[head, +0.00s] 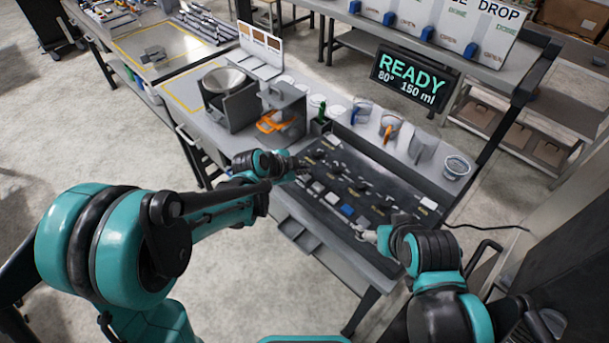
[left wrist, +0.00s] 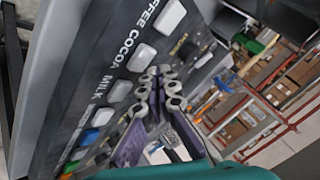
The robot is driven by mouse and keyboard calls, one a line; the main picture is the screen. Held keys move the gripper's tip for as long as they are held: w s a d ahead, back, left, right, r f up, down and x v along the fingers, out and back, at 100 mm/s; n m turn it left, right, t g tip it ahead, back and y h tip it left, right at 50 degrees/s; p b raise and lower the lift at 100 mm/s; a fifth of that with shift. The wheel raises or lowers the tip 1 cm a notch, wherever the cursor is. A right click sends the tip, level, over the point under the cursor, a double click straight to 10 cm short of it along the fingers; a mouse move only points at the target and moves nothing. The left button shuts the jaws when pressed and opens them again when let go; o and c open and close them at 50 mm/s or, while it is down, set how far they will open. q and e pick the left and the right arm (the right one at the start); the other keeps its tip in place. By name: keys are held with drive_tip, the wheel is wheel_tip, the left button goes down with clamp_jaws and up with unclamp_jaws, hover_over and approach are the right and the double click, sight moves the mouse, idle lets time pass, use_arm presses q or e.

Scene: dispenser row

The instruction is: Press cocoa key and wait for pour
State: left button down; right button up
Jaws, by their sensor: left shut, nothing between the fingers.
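The cocoa key (left wrist: 141,57) is a white key beside the COCOA label on the dark panel (left wrist: 85,85) in the left wrist view. The coffee key (left wrist: 172,16) and milk key (left wrist: 119,91) are on either side of it. My left gripper (left wrist: 158,72) is shut and empty, its tips close beside the cocoa key; I cannot tell whether they touch it. In the head view my left gripper (head: 304,166) is over the far left end of the key row. My right gripper (head: 362,234) is at the near right end; its fingers are too small to read. The display (head: 411,79) reads READY, 80°, 150 ml.
A blue key (head: 347,210) and other keys lie between my grippers. Behind the panel stand a grey machine with an orange part (head: 275,122), several scoops and tubs (head: 457,167). A metal bowl (head: 224,80) stands at the left. Labelled boxes line the back shelf.

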sight(303, 177)
use_arm(q)
drive_tip(key=shift+f+b, duration=0.4)
drive_tip(key=shift+b, duration=0.05)
drive_tip(key=shift+f+b, duration=0.45)
drive_tip(key=shift+f, duration=0.05)
idle(0.7)
drive_tip(key=shift+r, duration=0.1)
drive_tip(key=shift+r+p, duration=0.7)
drive_tip(key=shift+r, duration=0.15)
wheel_tip(303, 177, up, 5)
drive_tip(key=p, duration=0.4)
idle(0.4)
